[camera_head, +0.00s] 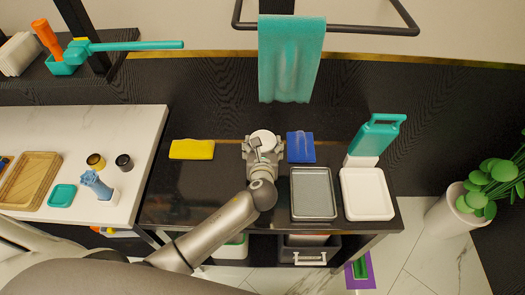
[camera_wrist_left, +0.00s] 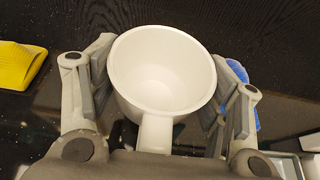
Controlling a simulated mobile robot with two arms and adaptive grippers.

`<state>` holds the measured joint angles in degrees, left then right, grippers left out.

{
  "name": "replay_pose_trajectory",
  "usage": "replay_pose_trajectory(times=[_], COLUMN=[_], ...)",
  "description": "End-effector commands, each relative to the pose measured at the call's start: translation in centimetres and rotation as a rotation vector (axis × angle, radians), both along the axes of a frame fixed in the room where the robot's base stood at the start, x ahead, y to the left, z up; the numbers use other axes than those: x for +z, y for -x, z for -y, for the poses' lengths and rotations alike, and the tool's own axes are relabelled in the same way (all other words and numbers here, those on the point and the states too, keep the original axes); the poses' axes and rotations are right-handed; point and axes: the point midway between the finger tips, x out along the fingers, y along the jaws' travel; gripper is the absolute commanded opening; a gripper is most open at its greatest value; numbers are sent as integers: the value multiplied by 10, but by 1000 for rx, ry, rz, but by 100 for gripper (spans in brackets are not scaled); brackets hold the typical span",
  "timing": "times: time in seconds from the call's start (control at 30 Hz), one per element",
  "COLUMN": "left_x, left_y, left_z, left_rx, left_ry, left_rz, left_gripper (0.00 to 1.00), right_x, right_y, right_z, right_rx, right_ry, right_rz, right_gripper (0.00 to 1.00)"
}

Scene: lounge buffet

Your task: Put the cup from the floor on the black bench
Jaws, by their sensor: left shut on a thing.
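A white cup (camera_wrist_left: 165,75) with a handle pointing toward the wrist is held upright between the fingers of my left gripper (camera_wrist_left: 160,90). In the head view, the cup (camera_head: 263,138) and my left gripper (camera_head: 263,150) are over the back middle of the black bench (camera_head: 215,192), between a yellow cloth and a blue item. Whether the cup's base touches the bench top is hidden. The cup looks empty. My right gripper is not in view.
A teal towel (camera_head: 291,60) hangs behind. A white counter (camera_head: 130,135) adjoins left; a potted plant (camera_head: 455,210) stands right.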

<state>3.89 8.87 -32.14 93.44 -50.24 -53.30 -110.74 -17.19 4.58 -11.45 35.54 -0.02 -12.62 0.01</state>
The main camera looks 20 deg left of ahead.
Motion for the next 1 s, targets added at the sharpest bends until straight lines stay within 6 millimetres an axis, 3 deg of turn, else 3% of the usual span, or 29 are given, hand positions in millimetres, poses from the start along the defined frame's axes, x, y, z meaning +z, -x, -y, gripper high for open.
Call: replay_pose_trajectory(times=[0.33, 0.77, 0.8, 0.97, 1.0], left_x=[-35, -42, -43, -42, -42], left_y=[-6, -6, -6, -6, -6], left_z=[-3, -3, -3, -3, -3], left_rx=[0, -1, -1, 0, 0], left_ry=[0, 0, 1, 0, 0], left_rz=[-1, 0, -1, -1, -1], left_gripper=[43, 43, 72, 92, 92], right_x=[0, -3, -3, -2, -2], right_y=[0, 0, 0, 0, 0], right_z=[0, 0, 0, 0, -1], right_rx=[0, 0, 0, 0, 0], right_ry=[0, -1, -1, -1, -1], right_rz=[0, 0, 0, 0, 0], right_gripper=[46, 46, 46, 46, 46])
